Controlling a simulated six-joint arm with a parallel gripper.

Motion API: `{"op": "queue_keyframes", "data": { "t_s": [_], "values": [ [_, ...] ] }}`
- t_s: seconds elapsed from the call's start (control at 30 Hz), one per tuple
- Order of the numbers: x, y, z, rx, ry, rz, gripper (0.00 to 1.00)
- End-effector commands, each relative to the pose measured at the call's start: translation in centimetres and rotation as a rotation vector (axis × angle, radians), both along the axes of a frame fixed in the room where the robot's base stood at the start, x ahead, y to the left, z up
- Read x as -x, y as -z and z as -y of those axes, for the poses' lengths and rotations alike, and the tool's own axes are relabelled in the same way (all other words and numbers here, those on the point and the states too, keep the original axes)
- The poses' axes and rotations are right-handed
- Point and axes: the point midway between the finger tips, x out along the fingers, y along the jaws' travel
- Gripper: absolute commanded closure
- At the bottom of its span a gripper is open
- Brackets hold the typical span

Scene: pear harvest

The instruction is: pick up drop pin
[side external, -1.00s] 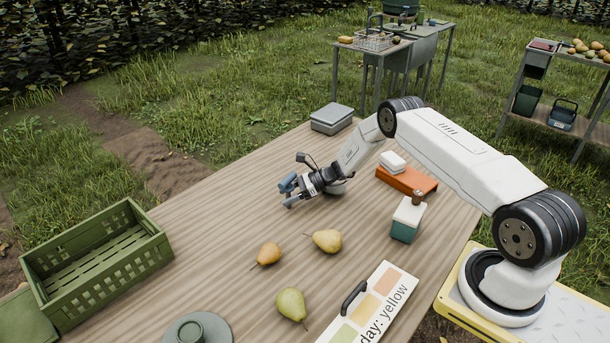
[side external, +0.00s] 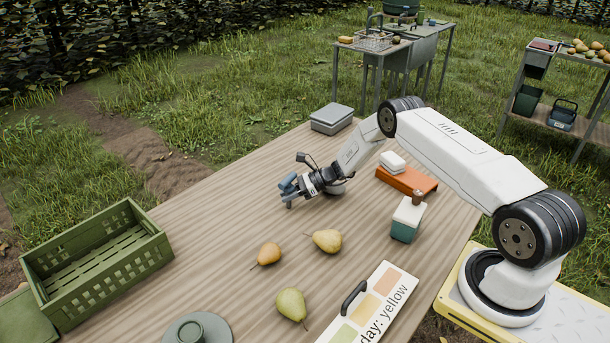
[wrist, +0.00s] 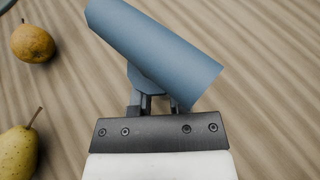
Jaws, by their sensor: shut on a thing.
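A blue-grey cylinder, which I take to be the drop pin (wrist: 155,50), lies tilted across the jaws in the wrist view. In the side view the same blue pin (side external: 287,183) shows small at the end of my arm. My gripper (wrist: 150,100) is shut on the pin; its dark fingers show just below it and are partly hidden by it. In the side view my gripper (side external: 291,193) is low over the middle of the wooden table, and I cannot tell whether the pin touches the wood.
Several pears, one of them yellow (side external: 327,240), lie in front of my gripper. A green crate (side external: 105,278) stands at the left. A colour board (side external: 372,305) lies at the front.

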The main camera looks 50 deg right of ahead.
Motion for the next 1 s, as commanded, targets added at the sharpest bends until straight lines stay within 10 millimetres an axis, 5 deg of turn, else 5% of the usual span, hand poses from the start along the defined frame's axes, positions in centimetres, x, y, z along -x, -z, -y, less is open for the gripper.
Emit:
{"op": "queue_keyframes", "data": {
  "t_s": [0.53, 1.0],
  "values": [
    [-0.1, -3.2, 0.0, 0.0, -0.001, 0.003, 1.0],
    [3.7, -7.7, -0.6, 0.0, 0.0, 0.003, 1.0]
  ]
}}
